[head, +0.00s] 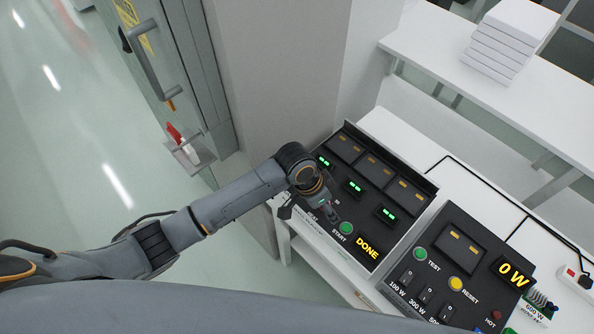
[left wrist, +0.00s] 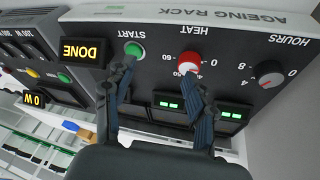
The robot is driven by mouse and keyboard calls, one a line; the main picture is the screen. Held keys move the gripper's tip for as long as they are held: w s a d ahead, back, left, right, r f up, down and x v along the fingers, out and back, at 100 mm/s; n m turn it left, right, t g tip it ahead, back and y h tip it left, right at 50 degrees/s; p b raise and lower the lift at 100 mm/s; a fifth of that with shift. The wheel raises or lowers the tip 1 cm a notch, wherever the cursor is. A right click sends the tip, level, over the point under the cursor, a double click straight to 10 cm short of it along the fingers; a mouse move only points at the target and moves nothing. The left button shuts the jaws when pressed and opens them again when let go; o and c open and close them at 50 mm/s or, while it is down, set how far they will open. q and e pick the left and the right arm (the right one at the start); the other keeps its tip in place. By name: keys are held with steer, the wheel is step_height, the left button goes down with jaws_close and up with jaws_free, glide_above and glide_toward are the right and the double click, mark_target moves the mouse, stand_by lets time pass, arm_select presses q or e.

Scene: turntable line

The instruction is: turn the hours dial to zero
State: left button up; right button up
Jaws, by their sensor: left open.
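The hours dial (left wrist: 268,73) is a dark grey knob with a reddish mark on the ageing rack panel (left wrist: 225,45), at the right of the left wrist view, where the lettering is upside down. Its scale shows 0 and 8; its exact setting is too small to read. My left gripper (left wrist: 160,76) is open and empty, left of the hours dial. One finger is by the green start button (left wrist: 134,50), the other just below the red heat dial (left wrist: 188,63); I cannot tell whether they touch. In the head view my left gripper (head: 326,207) and arm hide the hours dial.
The rack's amber display (head: 367,247) reads DONE. A second panel (head: 455,265) with test and reset buttons stands at the right, its display (head: 513,272) reading 0 W. A grey pillar (head: 290,80) rises behind my left arm. A white table (head: 430,45) is at the back.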

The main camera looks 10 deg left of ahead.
arm_select(q)
steer(key=w+a+r+m+g+y+p, duration=0.15)
steer(key=w+a+r+y, duration=0.25)
steer(key=w+a+r, duration=0.6)
steer(key=shift+m+t, duration=0.25)
steer(key=shift+m, duration=0.1)
steer(key=f, duration=0.5)
steer(key=f+b, duration=0.1)
steer(key=f, duration=0.1)
steer(key=shift+w+d+f, duration=0.2)
steer(key=shift+w+f, duration=0.05)
steer(key=shift+f, duration=0.05)
step_height(320, 180, down, 5)
steer(key=b, duration=0.4)
steer(key=shift+f+b, duration=0.2)
steer(key=shift+b, duration=0.1)
steer(key=shift+f+b, duration=0.65)
steer(key=shift+f, duration=0.05)
steer(key=c, duration=1.2)
steer(key=shift+o, duration=0.2)
